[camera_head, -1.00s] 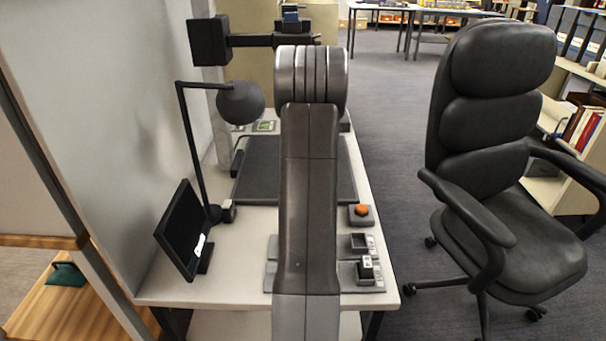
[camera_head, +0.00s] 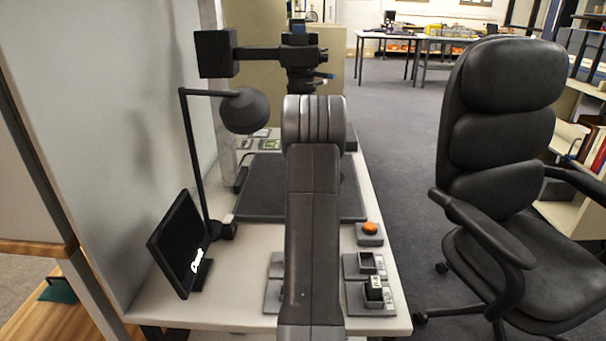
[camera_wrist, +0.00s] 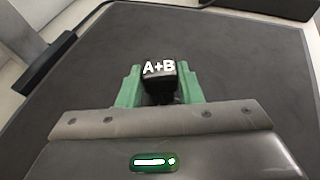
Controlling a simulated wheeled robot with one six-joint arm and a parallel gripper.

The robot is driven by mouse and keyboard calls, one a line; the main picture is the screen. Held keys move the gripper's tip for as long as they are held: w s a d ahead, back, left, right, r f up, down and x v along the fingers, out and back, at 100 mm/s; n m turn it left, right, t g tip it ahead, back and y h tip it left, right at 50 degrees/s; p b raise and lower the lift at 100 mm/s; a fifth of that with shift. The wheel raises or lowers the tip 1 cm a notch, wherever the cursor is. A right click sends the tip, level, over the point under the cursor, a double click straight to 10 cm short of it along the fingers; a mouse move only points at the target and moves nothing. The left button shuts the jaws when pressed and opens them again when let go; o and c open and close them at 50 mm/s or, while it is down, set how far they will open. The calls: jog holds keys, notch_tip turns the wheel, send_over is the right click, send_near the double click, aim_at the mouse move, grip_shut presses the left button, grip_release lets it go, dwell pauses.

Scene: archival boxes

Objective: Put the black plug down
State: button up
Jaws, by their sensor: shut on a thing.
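The black plug (camera_wrist: 159,78) has white "A+B" lettering on it and sits between the green fingers of my gripper (camera_wrist: 158,88) in the wrist view. My gripper is shut on it. Behind it in the wrist view lies the dark grey mat (camera_wrist: 235,50), which also shows on the desk in the head view (camera_head: 260,190). I cannot tell whether the plug touches the mat or is above it. In the head view my own arm hides the gripper and the plug.
On the desk (camera_head: 240,285) stand a black lamp (camera_head: 244,111), a small screen (camera_head: 180,245), an orange button (camera_head: 370,228), and a grey socket holder with a black block (camera_head: 374,290) in it. A black office chair (camera_head: 497,110) stands to the right.

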jog(key=shift+f, duration=0.1)
jog(key=o, duration=1)
jog(key=shift+o, duration=0.2)
